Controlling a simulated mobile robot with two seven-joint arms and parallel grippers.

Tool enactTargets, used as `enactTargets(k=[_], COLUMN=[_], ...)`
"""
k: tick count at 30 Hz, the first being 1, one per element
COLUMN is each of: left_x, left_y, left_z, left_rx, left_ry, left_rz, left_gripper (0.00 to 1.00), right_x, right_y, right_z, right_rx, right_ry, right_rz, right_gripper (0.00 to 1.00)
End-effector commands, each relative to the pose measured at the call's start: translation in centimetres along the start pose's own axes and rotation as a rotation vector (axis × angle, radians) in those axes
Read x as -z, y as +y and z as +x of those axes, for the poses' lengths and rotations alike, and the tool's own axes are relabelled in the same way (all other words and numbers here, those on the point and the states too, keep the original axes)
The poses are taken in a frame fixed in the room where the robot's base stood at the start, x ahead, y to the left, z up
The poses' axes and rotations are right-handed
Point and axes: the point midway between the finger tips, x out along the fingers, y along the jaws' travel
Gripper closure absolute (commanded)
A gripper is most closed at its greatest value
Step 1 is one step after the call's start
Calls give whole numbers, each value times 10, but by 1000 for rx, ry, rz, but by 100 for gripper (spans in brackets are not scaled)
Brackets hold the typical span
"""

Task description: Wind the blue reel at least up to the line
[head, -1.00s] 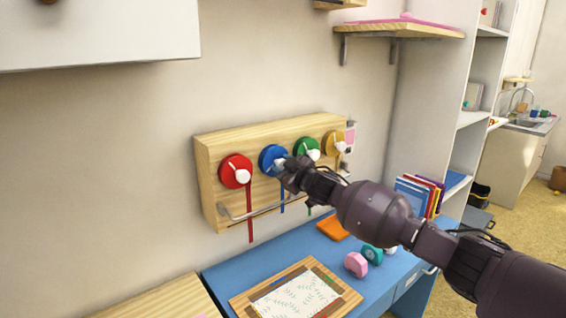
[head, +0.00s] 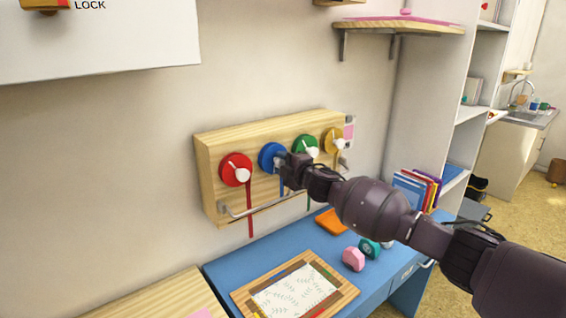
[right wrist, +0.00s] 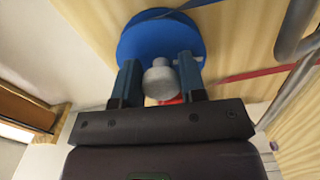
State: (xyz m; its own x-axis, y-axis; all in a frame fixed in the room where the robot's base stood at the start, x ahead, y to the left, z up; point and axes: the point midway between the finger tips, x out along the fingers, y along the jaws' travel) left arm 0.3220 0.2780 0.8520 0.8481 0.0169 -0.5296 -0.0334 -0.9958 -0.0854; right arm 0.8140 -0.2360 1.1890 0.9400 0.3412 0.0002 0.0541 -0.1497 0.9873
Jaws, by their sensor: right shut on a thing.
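The blue reel (head: 267,155) is the second round disc from the left on the wooden board (head: 215,185). My right gripper (head: 283,160) is at its front and covers part of it. In the right wrist view the blue reel (right wrist: 150,40) has a whitish knob (right wrist: 160,82) that sits between the two fingers of my right gripper (right wrist: 159,88). The gripper is shut on this knob. The blue ribbon (head: 281,188) hangs below the reel, partly behind the gripper. I cannot make out the line. My left gripper is not in view.
A red reel (head: 229,163) is on the left, and a green reel (head: 299,143) and a yellow reel (head: 328,136) are on the right. A metal bar (head: 250,209) runs along the board's lower front. The blue table (head: 232,264) below holds a framed tray and small objects.

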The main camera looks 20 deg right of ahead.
Motion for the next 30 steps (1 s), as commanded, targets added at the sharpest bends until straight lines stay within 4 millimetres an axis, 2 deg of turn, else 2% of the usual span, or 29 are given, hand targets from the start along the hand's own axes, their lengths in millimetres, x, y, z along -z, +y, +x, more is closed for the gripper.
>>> enactTargets(k=[9, 23, 24, 28, 30], left_x=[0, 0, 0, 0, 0], left_y=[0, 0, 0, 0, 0], left_z=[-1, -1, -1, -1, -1], left_rx=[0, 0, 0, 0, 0], left_ry=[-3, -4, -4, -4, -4], left_rz=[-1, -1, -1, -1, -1], left_gripper=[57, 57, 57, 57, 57], right_x=[1, 1, 1, 1, 1], right_y=[-1, -1, -1, -1, 0], right_z=[0, 0, 0, 0, 0], right_rx=[2, 2, 2, 2, 1], right_ry=[2, 2, 2, 2, 1], right_rz=[-96, -108, -108, -108, -107], right_gripper=[86, 86, 59, 39, 38])
